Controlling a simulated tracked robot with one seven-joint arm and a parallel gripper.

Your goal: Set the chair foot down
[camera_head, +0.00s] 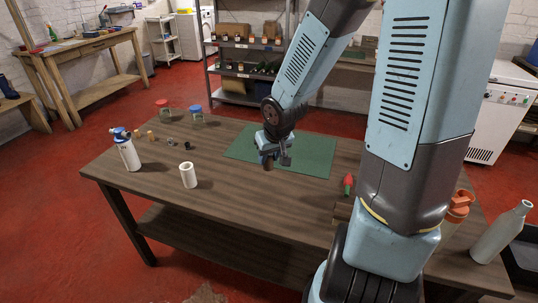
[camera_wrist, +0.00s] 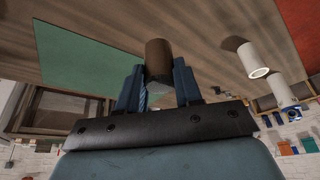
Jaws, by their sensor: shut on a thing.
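The chair foot appears to be a short dark brown cylinder (camera_wrist: 159,58) in the wrist view, between my two fingers. My gripper (camera_wrist: 159,82) is shut on it, and the foot sticks out past the fingertips. In the head view my gripper (camera_head: 270,156) hangs over the table near the left front edge of a green mat (camera_head: 310,157). The foot shows there only as a small dark shape (camera_head: 267,163) under the fingers. The mat also shows in the wrist view (camera_wrist: 85,55). I cannot tell whether the foot touches the table or mat.
A white cylinder (camera_head: 188,176) stands left of my gripper on the wooden table (camera_head: 240,205). A red-tipped object (camera_head: 348,184) lies right. Most of the mat is bare.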

